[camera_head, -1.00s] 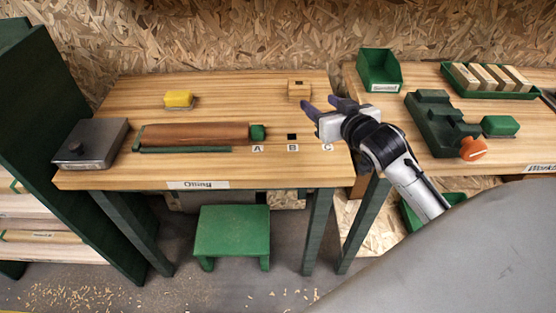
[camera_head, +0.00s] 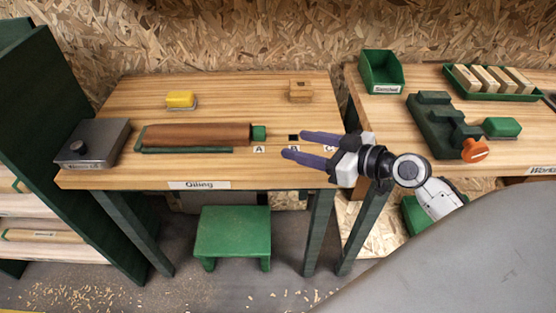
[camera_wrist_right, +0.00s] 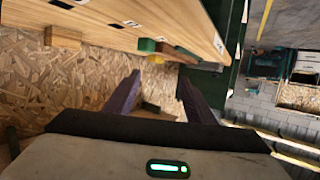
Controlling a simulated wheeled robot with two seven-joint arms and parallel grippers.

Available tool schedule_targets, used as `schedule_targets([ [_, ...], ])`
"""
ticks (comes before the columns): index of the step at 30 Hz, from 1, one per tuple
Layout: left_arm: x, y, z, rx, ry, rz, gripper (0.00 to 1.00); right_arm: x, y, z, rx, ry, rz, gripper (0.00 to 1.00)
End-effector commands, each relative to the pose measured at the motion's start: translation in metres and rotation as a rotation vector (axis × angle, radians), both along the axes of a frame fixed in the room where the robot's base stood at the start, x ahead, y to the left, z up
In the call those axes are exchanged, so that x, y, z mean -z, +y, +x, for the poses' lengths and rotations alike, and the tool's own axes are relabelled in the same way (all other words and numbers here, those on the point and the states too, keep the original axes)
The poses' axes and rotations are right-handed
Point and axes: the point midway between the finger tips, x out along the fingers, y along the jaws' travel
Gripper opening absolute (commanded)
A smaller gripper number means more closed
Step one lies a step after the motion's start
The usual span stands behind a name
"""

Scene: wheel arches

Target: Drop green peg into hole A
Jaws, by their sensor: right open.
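A small green piece (camera_head: 259,132), which may be the green peg, sits at the right end of a brown cylinder (camera_head: 198,135) on the left table. I cannot tell whether it is separate from the cylinder. Label A (camera_head: 259,149) lies just in front of it, and hole A itself is not clearly visible. A dark square hole (camera_head: 293,137) shows behind label B. My right gripper (camera_head: 294,144) is open and empty, its purple fingers pointing left over the label B area. The wrist view shows its spread fingers (camera_wrist_right: 160,76) and the green piece (camera_wrist_right: 147,45) beyond. My left gripper is out of view.
A grey box (camera_head: 91,143) and a yellow block (camera_head: 181,99) stand on the left table, with a wooden block (camera_head: 300,91) at its back right. The right table holds a green bin (camera_head: 380,70) and a green fixture (camera_head: 438,124).

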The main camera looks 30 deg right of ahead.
Motion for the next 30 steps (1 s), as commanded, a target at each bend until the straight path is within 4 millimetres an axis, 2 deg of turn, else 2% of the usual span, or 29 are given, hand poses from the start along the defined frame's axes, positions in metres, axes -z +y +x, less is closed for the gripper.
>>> schedule_targets([
  [9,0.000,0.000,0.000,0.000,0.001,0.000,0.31,-0.031,0.052,-0.026,-0.261,-0.010,0.000,0.50],
  [18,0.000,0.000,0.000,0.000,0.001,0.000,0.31,-0.060,0.092,-0.053,-0.455,-0.010,-0.002,0.50],
  [24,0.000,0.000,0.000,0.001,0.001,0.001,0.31,-0.071,0.108,-0.065,-0.519,-0.010,0.001,0.50],
  [30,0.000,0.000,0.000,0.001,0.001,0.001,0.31,-0.074,0.112,-0.068,-0.539,-0.008,0.000,0.50],
])
